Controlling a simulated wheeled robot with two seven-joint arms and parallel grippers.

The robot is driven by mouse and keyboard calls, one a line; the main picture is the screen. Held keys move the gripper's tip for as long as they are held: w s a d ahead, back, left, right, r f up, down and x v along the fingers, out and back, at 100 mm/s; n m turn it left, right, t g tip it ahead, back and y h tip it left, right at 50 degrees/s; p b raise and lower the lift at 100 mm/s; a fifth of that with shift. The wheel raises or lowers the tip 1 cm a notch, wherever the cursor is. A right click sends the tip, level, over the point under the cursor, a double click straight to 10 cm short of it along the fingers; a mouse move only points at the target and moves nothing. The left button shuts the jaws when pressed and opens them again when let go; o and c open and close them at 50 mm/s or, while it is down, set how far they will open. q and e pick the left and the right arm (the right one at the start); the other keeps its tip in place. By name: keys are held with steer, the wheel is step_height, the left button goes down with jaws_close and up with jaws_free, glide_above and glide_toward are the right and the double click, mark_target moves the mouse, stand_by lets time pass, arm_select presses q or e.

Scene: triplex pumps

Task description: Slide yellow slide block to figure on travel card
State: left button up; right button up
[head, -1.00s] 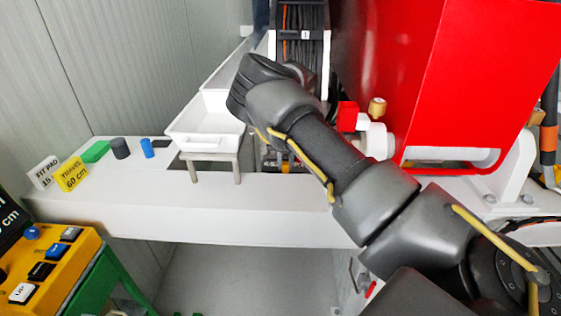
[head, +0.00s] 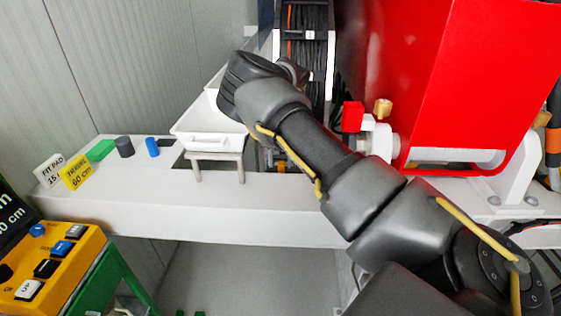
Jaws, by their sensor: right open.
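The yellow travel card (head: 76,173) stands at the left end of the white beam and reads "TRAVEL 60 cm". My right arm reaches from the lower right to the upper middle. My right gripper (head: 297,73) is open, mostly hidden behind its dark wrist, left of the red housing. I cannot make out the yellow slide block for certain; my right arm covers part of the area behind the white beam. My left gripper is not in view.
A white "FIT PAD" card (head: 48,168), a green block (head: 100,150), a dark cylinder (head: 124,146) and a blue cylinder (head: 152,147) stand on the white beam (head: 255,210). A white tray (head: 207,140) sits on a stand. A red housing (head: 440,75) fills the right. A yellow control box (head: 50,262) stands lower left.

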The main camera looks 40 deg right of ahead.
step_height(320, 180, up, 10)
steer(key=b, duration=0.1)
steer(key=shift+r, duration=0.15)
steer(key=shift+w, duration=0.1)
stand_by(0.4)
